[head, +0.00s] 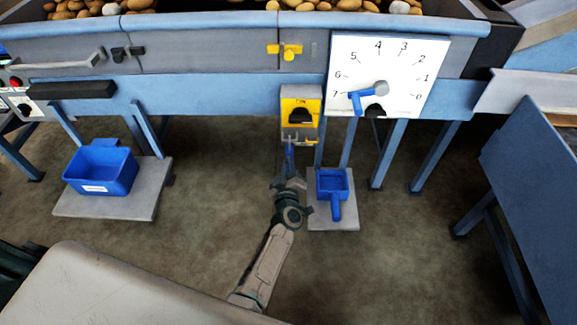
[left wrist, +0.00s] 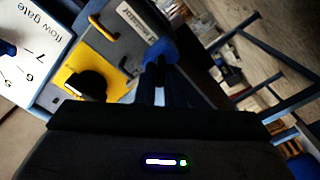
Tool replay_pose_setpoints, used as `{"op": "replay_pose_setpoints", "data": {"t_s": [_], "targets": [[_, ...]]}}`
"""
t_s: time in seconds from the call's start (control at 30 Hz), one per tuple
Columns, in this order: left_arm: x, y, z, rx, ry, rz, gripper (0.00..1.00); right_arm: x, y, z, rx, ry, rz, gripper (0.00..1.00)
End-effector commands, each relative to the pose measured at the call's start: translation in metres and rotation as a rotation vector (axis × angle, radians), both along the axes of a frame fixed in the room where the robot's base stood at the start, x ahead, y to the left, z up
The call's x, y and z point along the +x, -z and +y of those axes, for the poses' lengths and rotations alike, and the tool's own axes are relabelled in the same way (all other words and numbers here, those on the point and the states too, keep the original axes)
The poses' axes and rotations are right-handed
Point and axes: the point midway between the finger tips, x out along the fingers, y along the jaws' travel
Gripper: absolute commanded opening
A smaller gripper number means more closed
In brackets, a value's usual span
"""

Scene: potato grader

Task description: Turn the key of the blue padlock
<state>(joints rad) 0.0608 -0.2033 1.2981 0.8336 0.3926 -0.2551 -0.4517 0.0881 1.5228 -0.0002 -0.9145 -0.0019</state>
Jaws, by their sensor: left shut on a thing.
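The yellow and grey isolator box (head: 301,100) with its black rotary knob (head: 300,116) hangs on the blue frame. It also shows in the left wrist view (left wrist: 70,92). The blue padlock (left wrist: 160,50) is at the box's lower edge, at my left gripper's fingertips; only part of it shows. My left gripper (head: 289,168) is below the box, pointing up at it, and is shut on the blue padlock (head: 290,152). I cannot make out the key; the fingers hide that part. My right gripper is not in view.
A white flow gate dial (head: 395,65) with a blue lever (head: 365,98) is right of the box. A blue scoop (head: 333,184) lies on a low grey platform; a blue bin (head: 103,170) sits on another at left. Potatoes (head: 140,4) lie above. Blue legs stand behind.

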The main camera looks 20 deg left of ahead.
Motion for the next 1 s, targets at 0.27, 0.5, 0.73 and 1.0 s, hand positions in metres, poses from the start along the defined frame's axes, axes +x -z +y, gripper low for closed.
{"op": "replay_pose_setpoints", "data": {"t_s": [0.27, 0.5, 0.73, 1.0], "targets": [[-0.001, 0.003, 0.000, -0.251, 0.001, -0.070, 0.00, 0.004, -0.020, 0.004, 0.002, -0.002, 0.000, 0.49], [-0.001, 0.004, 0.000, -0.464, 0.000, -0.133, 0.00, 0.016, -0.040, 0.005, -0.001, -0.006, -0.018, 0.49], [-0.001, 0.004, 0.000, -0.632, -0.001, -0.180, 0.00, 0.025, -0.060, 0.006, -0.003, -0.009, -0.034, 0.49], [0.000, 0.003, 0.000, -0.756, 0.000, -0.215, 0.00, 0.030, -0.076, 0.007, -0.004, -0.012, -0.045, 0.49]]}}
